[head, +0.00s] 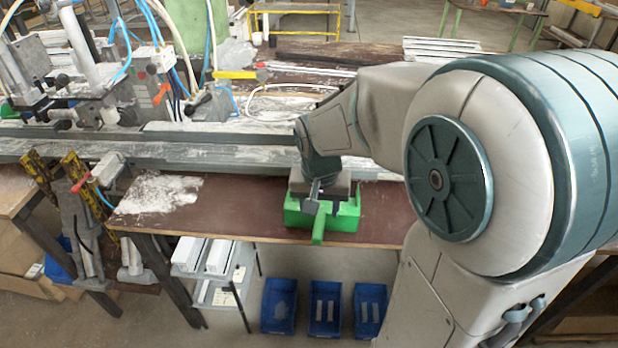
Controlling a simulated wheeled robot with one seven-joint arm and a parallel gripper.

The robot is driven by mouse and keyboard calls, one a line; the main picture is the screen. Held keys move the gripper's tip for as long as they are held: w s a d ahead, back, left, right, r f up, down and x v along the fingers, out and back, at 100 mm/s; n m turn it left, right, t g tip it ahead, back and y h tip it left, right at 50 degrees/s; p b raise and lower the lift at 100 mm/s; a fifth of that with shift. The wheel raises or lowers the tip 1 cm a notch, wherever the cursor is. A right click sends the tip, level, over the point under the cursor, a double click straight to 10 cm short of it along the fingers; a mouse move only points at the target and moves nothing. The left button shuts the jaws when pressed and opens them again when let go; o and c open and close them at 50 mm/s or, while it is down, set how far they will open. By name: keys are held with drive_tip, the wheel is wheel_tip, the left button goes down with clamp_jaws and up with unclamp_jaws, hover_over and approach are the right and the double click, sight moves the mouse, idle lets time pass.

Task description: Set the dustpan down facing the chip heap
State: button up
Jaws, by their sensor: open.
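The green dustpan (345,217) rests on the brown bench top near its front edge, right of the middle of the picture. Its short handle (318,228) points toward the front edge. The chip heap (160,193) is a flat spread of white chips on the bench top, well to the left of the dustpan. My gripper (316,198) is open and hangs right over the dustpan's handle end. The gripper and wrist hide part of the pan; I cannot tell if the fingers touch it.
A long grey clamp rail (215,153) runs along the bench behind the dustpan and chips. The brown bench top (240,208) is clear between them. Blue bins (279,304) stand on the floor below. A clamp machine with hoses (130,85) stands at the back left.

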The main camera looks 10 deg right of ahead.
sight(319, 227)
drive_tip(key=shift+w+f, duration=0.15)
drive_tip(key=shift+w, duration=0.15)
drive_tip(key=shift+f, duration=0.1)
drive_tip(key=f+b, duration=0.2)
drive_tip(key=f, duration=0.1)
drive_tip(key=f+b, duration=0.2)
drive_tip(key=f, duration=0.1)
drive_tip(key=w+f+b, duration=0.1)
drive_tip(key=f+b, duration=0.1)
drive_tip(key=b, duration=0.1)
drive_tip(key=shift+w+d+f, duration=0.1)
drive_tip(key=shift+d+f, duration=0.1)
drive_tip(key=shift+f, duration=0.2)
